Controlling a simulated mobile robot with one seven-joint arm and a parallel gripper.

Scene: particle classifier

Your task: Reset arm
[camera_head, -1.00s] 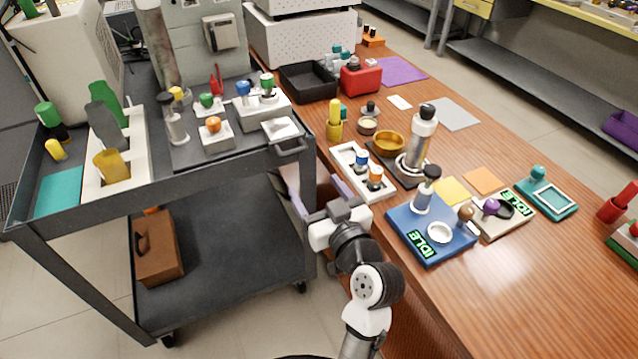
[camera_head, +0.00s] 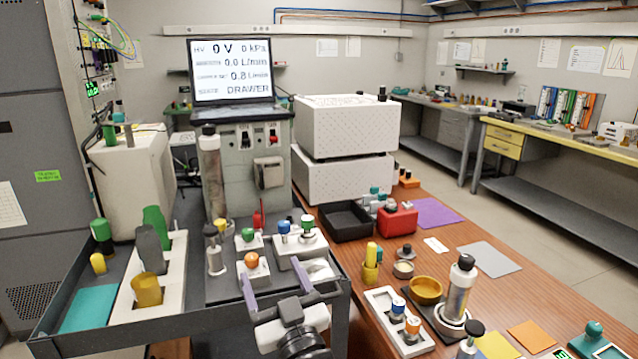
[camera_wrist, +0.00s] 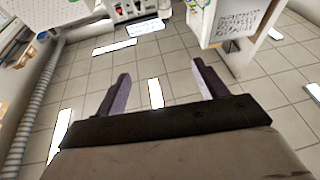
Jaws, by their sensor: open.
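My gripper (camera_head: 291,287) is in the lower middle of the head view, in front of the dark cart's near right edge. Its two purple fingers stand apart with nothing between them. In the wrist view my gripper (camera_wrist: 160,85) also shows spread fingers, with tiled floor and the lower parts of lab equipment beyond them. The gripper partly covers the cart edge and the metal tray at its corner. No object touches the fingers.
The dark cart (camera_head: 190,322) holds an orange-knobbed block (camera_head: 252,262), a white rack and a teal mat (camera_head: 90,309). The wooden table (camera_head: 470,236) on the right carries a black bin (camera_head: 345,222), a red box (camera_head: 397,220) and a gold bowl (camera_head: 426,290). A screen (camera_head: 231,70) reads DRAWER.

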